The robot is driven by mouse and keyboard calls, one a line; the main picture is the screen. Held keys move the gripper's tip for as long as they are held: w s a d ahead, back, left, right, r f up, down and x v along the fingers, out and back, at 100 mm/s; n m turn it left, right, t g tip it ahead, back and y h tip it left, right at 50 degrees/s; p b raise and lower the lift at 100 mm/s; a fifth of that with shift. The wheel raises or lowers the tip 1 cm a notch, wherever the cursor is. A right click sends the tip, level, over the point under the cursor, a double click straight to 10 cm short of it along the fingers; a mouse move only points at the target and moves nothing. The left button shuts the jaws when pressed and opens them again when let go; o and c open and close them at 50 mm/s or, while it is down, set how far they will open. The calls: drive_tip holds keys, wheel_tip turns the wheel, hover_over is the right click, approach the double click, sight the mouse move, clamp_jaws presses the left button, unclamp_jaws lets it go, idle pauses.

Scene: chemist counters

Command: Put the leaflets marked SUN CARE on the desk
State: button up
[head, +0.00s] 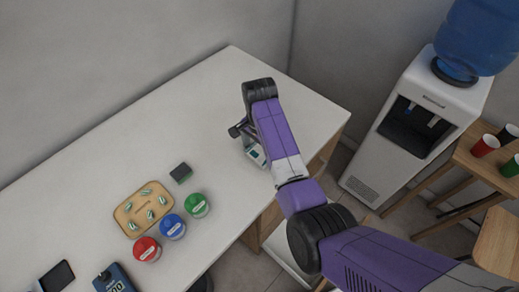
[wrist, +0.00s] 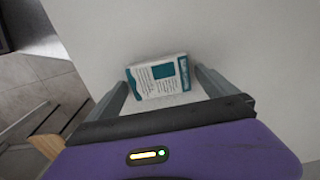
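A small stack of white and teal leaflets (wrist: 160,78) shows in the wrist view between the two fingertips, with lines of print and a teal band; its title is too small to read. In the head view the leaflets (head: 256,155) are near the right end of the white counter (head: 100,170), partly hidden by my arm. My gripper (head: 246,137) is over the counter there. In the wrist view my gripper (wrist: 162,76) is open, one finger at each side of the leaflets, with narrow gaps. I cannot tell which surface is the desk.
A wooden tray (head: 128,215) of small green-white items, red (head: 147,249), blue (head: 172,227) and green (head: 197,205) jars and a dark block (head: 181,172) stand left on the counter. A water cooler (head: 415,125) and a wooden stand (head: 480,165) with cups are at right.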

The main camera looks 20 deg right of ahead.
sight(259, 152)
drive_tip(key=shift+r, duration=0.1)
wheel_tip(259, 152, up, 12)
drive_tip(key=p, duration=0.1)
idle(0.6)
idle(0.6)
